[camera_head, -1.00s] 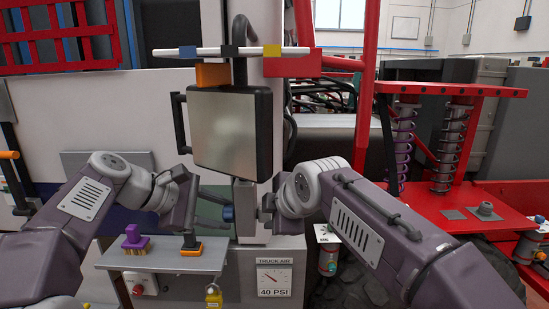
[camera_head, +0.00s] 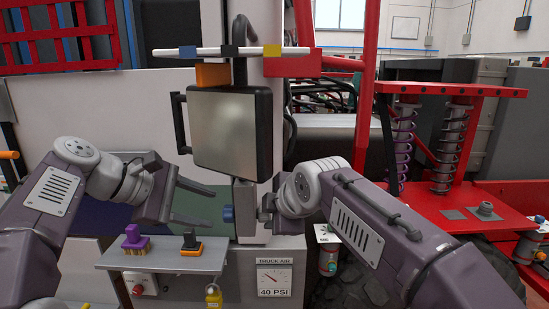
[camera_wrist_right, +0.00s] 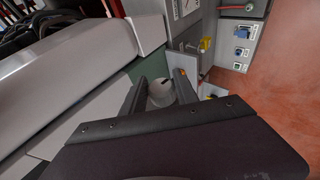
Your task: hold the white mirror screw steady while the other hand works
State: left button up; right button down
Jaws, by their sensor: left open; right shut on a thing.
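The white mirror screw (camera_wrist_right: 161,93) shows in the right wrist view as a white cylinder between the two dark fingers of my right gripper (camera_wrist_right: 160,88), which is shut on it. In the head view my right gripper (camera_head: 264,205) is at the post below the square mirror (camera_head: 230,130), and the screw cannot be made out there. My left gripper (camera_head: 208,205) is open and empty, left of the post. Its fingers point toward a blue knob (camera_head: 228,214) on the post and stop short of it.
A grey shelf (camera_head: 160,262) below my left gripper carries a purple brush (camera_head: 134,238) and a black and orange tool (camera_head: 190,242). A pressure gauge panel (camera_head: 274,279) and a yellow padlock (camera_head: 213,297) sit lower. Red truck frame and springs (camera_head: 453,145) stand at right.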

jog(key=shift+f, duration=0.25)
pick_arm(q)
jog(key=v, duration=1.2)
pick_arm(e)
jog(key=c, duration=1.1)
grip_release()
jog(key=shift+o, duration=1.2)
jog(key=shift+a+r, duration=0.1)
jog(key=shift+r, duration=0.05)
